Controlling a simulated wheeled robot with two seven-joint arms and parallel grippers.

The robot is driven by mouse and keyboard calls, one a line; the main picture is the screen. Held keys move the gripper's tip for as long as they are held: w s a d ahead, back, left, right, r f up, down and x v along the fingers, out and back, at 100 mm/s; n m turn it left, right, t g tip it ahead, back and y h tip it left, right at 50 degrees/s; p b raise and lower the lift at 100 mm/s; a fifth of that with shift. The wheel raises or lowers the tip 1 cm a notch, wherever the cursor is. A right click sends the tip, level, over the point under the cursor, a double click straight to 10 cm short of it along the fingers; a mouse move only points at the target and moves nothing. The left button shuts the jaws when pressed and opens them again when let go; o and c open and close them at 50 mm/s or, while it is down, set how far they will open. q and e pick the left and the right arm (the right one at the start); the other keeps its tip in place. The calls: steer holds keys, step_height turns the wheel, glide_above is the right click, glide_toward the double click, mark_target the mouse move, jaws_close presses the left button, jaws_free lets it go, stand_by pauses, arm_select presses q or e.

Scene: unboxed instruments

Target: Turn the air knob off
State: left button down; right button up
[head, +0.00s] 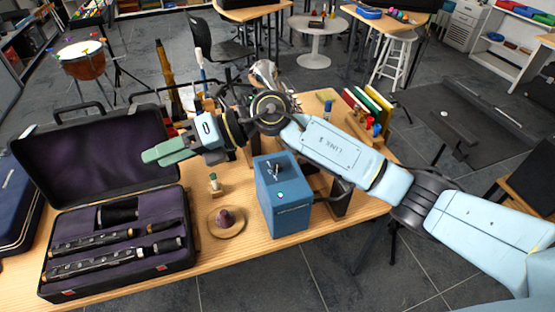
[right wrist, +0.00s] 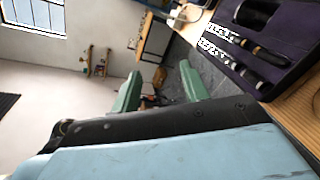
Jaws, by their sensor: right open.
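A blue box (head: 285,210) stands on the wooden table near its front edge. I cannot tell which way the knob is turned. My right gripper (head: 150,156) is left of the box, above the open instrument case, and points left, away from the knob. In the right wrist view its two green fingers (right wrist: 160,72) are apart with nothing held between them. The box is not seen in that view. My left gripper is not in view.
The open case (head: 42,262) holds dark instrument parts; its lid is near my right fingers. A purple object on a round wooden base (head: 227,236) and a small bottle (head: 214,182) stand left of the box. Upright coloured books (head: 372,103) stand at the back right.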

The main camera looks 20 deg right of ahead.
steer(key=w+d+f+n+h, duration=0.2)
steer(key=w+d+f+h, duration=0.25)
steer(key=d+h, duration=0.25)
steer(key=m+h, duration=0.1)
steer(key=h, duration=0.7)
glide_toward(278, 164)
step_height(278, 164, down, 8)
steer(key=shift+s+a+f+p, duration=0.1)
steer(key=shift+a+f+p, duration=0.1)
steer(key=shift+f+p, duration=0.1)
steer(key=shift+r, duration=0.1)
jaws_close()
